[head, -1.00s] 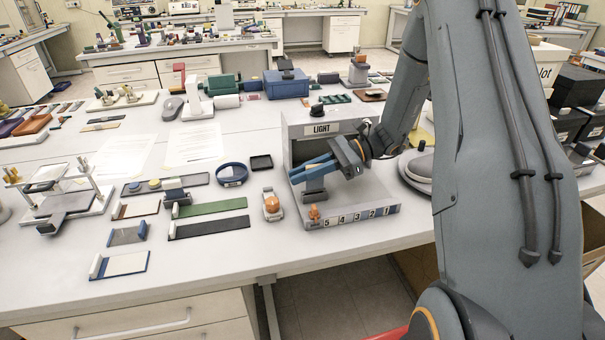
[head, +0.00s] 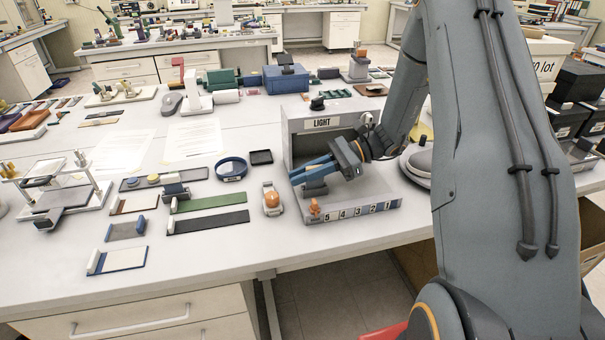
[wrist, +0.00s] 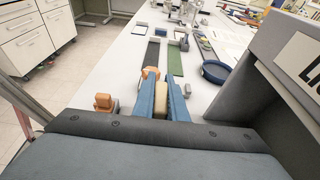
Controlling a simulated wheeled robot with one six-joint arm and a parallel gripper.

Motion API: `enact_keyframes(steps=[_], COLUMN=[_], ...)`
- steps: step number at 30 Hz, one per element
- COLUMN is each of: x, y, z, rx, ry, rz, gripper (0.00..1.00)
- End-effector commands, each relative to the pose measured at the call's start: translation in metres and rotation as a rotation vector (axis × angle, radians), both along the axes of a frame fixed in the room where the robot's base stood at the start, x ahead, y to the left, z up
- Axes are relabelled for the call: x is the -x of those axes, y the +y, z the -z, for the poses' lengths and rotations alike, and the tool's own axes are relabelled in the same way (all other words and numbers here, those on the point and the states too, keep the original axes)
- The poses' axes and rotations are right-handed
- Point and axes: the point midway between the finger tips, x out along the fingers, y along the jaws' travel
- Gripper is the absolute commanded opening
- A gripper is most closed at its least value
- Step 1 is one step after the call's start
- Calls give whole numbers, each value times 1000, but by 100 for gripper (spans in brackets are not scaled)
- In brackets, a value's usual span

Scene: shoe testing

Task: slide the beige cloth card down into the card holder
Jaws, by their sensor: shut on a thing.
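My gripper (head: 312,172) reaches from the right into the front of the grey light box, its blue fingers pointing left. In the wrist view, its fingers (wrist: 161,98) are closed on the beige cloth card (wrist: 161,102), which shows as a narrow beige strip between them. In the head view the fingers hide the card. A dark grey block, which looks like the card holder (head: 314,188), stands on the box floor just below the fingers. I cannot tell whether the card touches it or has entered its slot.
An orange-topped device (head: 272,200) stands just left. Green and dark strips (head: 208,222) lie farther left. The table front is clear.

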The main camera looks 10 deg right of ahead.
Motion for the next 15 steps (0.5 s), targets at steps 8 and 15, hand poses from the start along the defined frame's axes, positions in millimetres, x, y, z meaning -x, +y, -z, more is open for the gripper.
enact_keyframes(steps=[8, 15], x=[0, 0], y=[0, 0], z=[7, 9], rx=[0, 0], ry=[1, 0], rz=[0, 0], gripper=[0, 27])
